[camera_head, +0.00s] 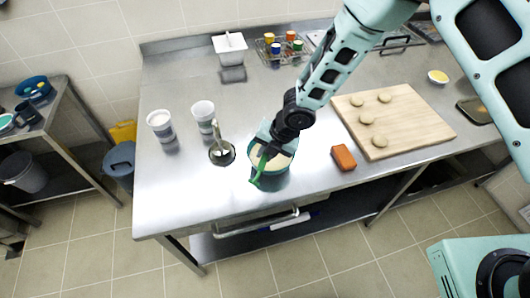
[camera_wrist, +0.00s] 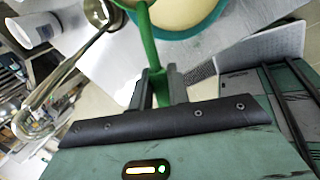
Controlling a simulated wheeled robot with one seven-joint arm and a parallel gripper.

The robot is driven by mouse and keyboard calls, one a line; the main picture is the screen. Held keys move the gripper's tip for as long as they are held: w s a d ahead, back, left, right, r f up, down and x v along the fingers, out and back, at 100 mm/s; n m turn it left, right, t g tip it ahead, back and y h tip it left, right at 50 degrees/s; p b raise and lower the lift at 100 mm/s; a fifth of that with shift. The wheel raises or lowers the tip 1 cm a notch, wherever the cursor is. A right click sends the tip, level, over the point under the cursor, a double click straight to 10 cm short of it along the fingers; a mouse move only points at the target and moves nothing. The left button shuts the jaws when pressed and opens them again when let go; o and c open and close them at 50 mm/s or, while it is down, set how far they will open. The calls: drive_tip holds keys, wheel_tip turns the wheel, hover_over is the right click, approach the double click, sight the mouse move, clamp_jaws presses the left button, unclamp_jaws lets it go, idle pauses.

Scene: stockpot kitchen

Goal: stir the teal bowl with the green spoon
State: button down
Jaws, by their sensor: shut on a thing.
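The teal bowl (camera_head: 273,181) stands near the front edge of the steel table and holds something pale cream. It also shows at the top of the wrist view (camera_wrist: 192,29). The spoon (camera_head: 259,168) shows over the bowl's front left rim in the head view. Its far end is cut off in the wrist view, so I cannot tell whether it touches the contents.
An orange-brown block (camera_head: 343,157) lies to the right, before a wooden board (camera_head: 398,120) with several pale rounds. The left front table is clear.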

drive_tip(key=b, duration=0.1)
drive_tip(key=y+b, duration=0.1)
drive_tip(key=b, duration=0.1)
drive_tip(key=shift+d+f, duration=0.15)
drive_tip(key=shift+f, duration=0.15)
drive_tip(key=y+b, duration=0.1)
drive_tip(key=b, duration=0.2)
drive_tip(key=shift+d+t, duration=0.15)
drive_tip(key=shift+t, duration=0.15)
drive_tip(key=y+b, duration=0.1)
drive_tip(key=b, duration=0.2)
drive_tip(key=shift+d+y, duration=0.2)
drive_tip(key=shift+y, duration=0.2)
drive_tip(key=d+t+y+b, duration=0.1)
drive_tip(key=y+b, duration=0.3)
drive_tip(key=b, duration=0.5)
drive_tip(key=f+t+y+b, duration=0.1)
drive_tip(key=y+b, duration=0.3)
drive_tip(key=b, duration=0.5)
drive_tip(key=s+d+f+t+y+b, duration=0.1)
drive_tip(key=y+b, duration=0.3)
drive_tip(key=b, duration=0.5)
drive_tip(key=shift+d+t+y, duration=0.3)
drive_tip(key=shift+t+y, duration=0.1)
drive_tip(key=shift+t, duration=0.1)
drive_tip(key=shift+d+r+y+b, duration=0.15)
drive_tip(key=shift+y+b, duration=0.35)
drive_tip(key=shift+b, duration=0.4)
